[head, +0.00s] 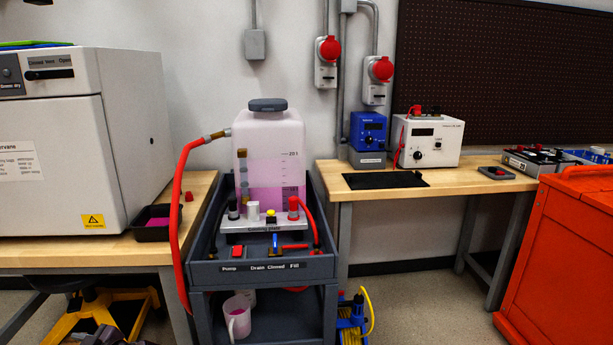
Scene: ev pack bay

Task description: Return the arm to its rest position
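Neither of my arms nor grippers shows in the head view. The view faces a dark grey cart (258,270) carrying a translucent tank (268,140) with pink liquid and a dark cap. A red hose (175,220) runs from the tank's upper left side down past the cart's left edge. A small metal manifold plate (265,223) with fittings sits in front of the tank. The cart's front carries labels for pump, drain, closed and fill.
A wooden bench (110,252) on the left holds a large white cabinet (125,130) and a black tray (152,232). The right bench (450,182) holds a blue device (368,132) and a white device (430,140). A red cabinet (560,260) stands at right.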

